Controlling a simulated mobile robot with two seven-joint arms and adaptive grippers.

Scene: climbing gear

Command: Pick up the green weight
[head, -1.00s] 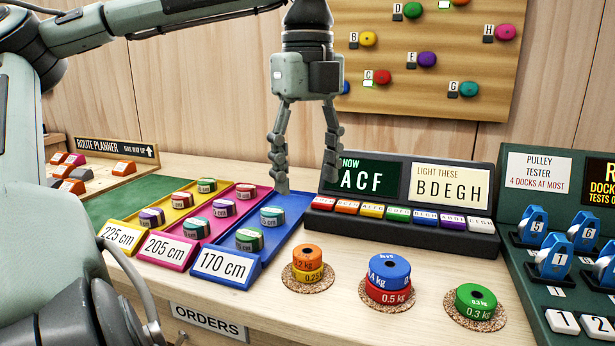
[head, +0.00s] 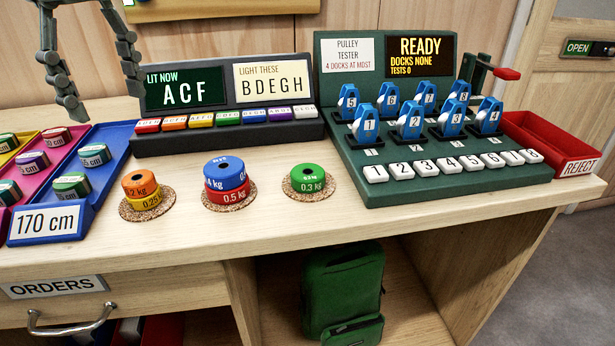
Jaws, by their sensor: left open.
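The green weight (head: 308,181), a short disc with a dark centre hole marked 0.3 kg, sits on a round cork coaster (head: 326,194) on the bench. My left gripper (head: 108,106) hangs open and empty at the upper left, above the back of the coloured trays. It is well to the left of the green weight and higher. Only its two fingers show; its body is cut off by the top edge. My right gripper is out of view.
An orange weight (head: 139,183) on a yellow one and a blue weight (head: 226,171) on a red one (head: 229,195) stand left of the green weight. A button panel (head: 226,135) is behind, the pulley tester (head: 450,180) to the right. A red reject bin (head: 548,150) is at the bench's right end.

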